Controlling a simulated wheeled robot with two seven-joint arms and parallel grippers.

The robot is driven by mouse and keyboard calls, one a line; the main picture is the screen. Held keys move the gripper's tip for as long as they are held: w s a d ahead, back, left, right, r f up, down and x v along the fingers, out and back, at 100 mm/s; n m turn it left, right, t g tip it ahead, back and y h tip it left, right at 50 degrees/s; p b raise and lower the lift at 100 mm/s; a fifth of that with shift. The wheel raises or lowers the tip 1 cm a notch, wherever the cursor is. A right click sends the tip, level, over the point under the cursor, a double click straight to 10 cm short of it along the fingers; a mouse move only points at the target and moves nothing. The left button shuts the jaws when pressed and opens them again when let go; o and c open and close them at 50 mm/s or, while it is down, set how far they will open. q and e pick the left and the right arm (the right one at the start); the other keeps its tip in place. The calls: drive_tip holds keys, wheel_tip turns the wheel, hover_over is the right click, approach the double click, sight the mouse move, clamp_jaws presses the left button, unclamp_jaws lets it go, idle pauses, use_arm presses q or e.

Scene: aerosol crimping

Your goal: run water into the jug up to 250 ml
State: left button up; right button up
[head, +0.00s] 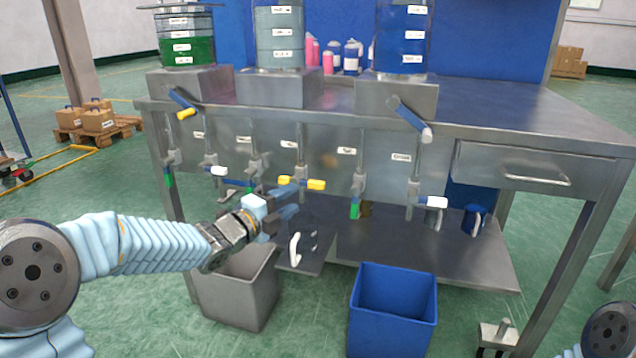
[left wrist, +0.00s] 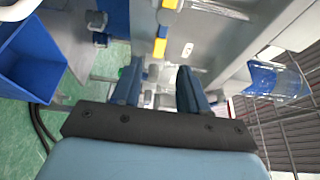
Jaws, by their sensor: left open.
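What looks like a clear jug with a white handle (head: 294,250) stands below the row of taps in the head view; its see-through body is hard to make out. Several taps hang from the bench front. A tap with yellow lever ends (head: 316,184) is just above and right of my left gripper (head: 286,203). My left gripper is open, with its two blue fingers apart and nothing seen between them in the left wrist view (left wrist: 158,90). The yellow lever ends also show there (left wrist: 159,47), beyond the fingers. My right gripper is out of view.
A grey bin (head: 240,290) and a blue bin (head: 392,310) stand in front of the lower shelf (head: 420,255). Mugs (head: 473,220) stand at the shelf's right. Clear tanks with green and blue liquid (head: 403,45) stand on the bench.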

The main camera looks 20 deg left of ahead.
sight(314, 186)
use_arm(q)
drive_tip(key=x, duration=1)
drive_tip(key=shift+d, duration=0.1)
drive_tip(key=shift+f, duration=0.1)
clamp_jaws()
